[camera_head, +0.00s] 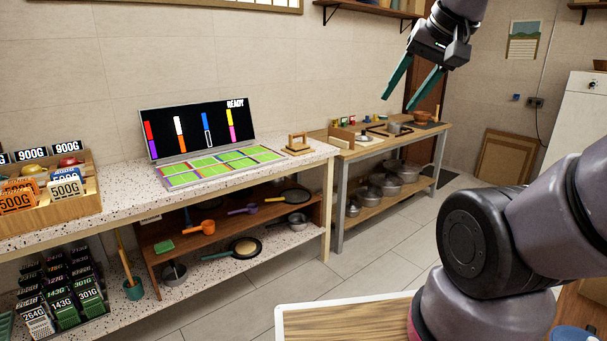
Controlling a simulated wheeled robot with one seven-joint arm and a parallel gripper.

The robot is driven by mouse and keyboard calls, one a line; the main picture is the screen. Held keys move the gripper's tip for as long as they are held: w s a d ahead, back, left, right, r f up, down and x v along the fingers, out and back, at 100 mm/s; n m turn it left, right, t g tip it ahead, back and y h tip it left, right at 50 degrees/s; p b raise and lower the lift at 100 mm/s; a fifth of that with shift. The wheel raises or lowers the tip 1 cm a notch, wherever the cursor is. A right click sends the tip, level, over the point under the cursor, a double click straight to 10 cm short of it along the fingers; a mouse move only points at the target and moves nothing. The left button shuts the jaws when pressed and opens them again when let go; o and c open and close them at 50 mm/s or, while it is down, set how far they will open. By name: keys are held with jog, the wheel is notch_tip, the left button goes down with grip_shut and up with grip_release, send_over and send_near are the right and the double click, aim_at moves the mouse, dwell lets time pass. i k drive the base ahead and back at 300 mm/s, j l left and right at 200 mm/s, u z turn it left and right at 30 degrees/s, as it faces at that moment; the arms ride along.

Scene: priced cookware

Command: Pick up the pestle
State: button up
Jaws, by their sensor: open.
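My gripper (401,97) hangs at the upper right with its two teal fingers apart and nothing between them. It appears in front of the far table, well above the floor. No pestle can be made out for certain. A small brown bowl (421,116) on the far table has a thin upright piece at its right side, too small to identify. A wooden stick (122,252) leans out of a green cup (134,290) on the lower shelf at left. A grey bowl (174,274) beside it also has something standing in it.
Pans and ladles lie on the shelves below. Metal pots (384,184) sit under the far table (400,142). The tiled floor between is clear.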

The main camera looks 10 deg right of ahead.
aim_at(435, 120)
jog(key=i+j+z, duration=0.1)
jog(key=i+z, duration=0.15)
jog(key=i, duration=0.3)
jog(key=i+j+z, duration=0.3)
jog(key=i, duration=0.25)
jog(key=i+l+z, duration=0.15)
jog(key=i+z, duration=0.3)
jog(key=i, duration=0.55)
jog(key=i+j+z, duration=0.2)
jog(key=i+z, duration=0.25)
jog(key=i, duration=0.5)
jog(key=i+l, duration=0.1)
jog(key=i, duration=0.55)
jog(key=i+l, duration=0.1)
jog(key=i, duration=0.55)
jog(key=i+l+u, duration=0.1)
jog(key=i+u, duration=0.15)
jog(key=i+l+u, duration=0.25)
jog(key=i, duration=0.2)
jog(key=i+u, duration=0.1)
jog(key=u, duration=0.3)
jog(key=i+l+u, duration=0.1)
jog(key=u, duration=0.3)
jog(key=i+l+u, duration=0.1)
jog(key=u, duration=0.3)
jog(key=i+l+u, duration=0.15)
jog(key=l+u, duration=0.2)
jog(key=l, duration=0.65)
jog(key=l+u, duration=0.35)
jog(key=l, duration=0.7)
